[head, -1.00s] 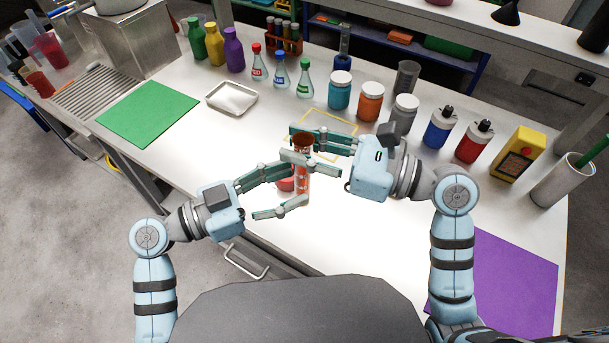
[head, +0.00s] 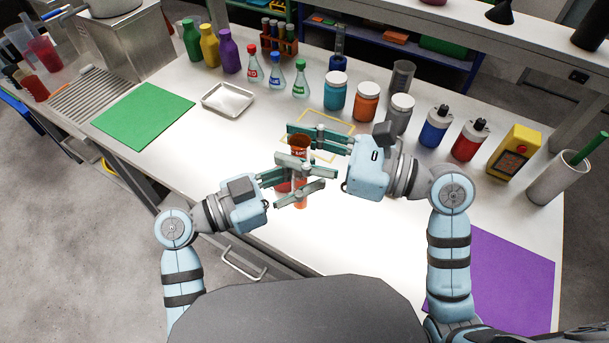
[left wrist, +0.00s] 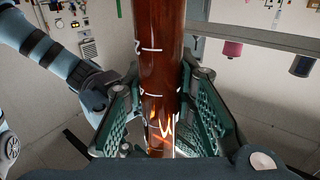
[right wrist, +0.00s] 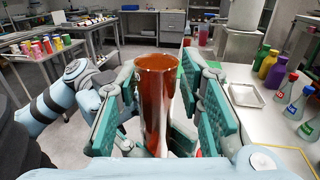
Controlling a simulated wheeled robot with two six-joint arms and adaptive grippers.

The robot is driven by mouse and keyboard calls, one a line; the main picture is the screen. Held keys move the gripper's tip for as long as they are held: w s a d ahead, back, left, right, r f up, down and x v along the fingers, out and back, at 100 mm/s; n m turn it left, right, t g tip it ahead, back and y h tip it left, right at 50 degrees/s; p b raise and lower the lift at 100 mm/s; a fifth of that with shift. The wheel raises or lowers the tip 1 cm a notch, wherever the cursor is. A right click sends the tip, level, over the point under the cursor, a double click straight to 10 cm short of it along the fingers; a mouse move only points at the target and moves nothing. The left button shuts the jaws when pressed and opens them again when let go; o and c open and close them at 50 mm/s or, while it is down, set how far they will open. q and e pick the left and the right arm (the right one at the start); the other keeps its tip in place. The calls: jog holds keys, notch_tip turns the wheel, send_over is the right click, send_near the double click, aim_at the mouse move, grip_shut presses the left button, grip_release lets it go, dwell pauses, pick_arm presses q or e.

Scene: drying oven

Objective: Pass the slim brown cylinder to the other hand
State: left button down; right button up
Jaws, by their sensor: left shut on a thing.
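The slim brown cylinder (head: 300,143) is a translucent amber tube with white marks, held upright above the bench. It also shows in the left wrist view (left wrist: 158,50) and the right wrist view (right wrist: 157,95). My left gripper (head: 307,178) is shut around its lower part, with a finger pad on either side in the left wrist view. My right gripper (head: 297,149) is around the upper part from the right. The two grippers are very close together, one above the other.
A red item (head: 283,186), partly hidden, is behind the left fingers. A yellow outlined square (head: 336,119) lies behind the right gripper. Jars and bottles line the back. A white tray (head: 229,100) and green mat (head: 143,116) are left; a purple mat (head: 497,285) is right.

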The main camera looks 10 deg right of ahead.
jog(key=shift+o, duration=0.8)
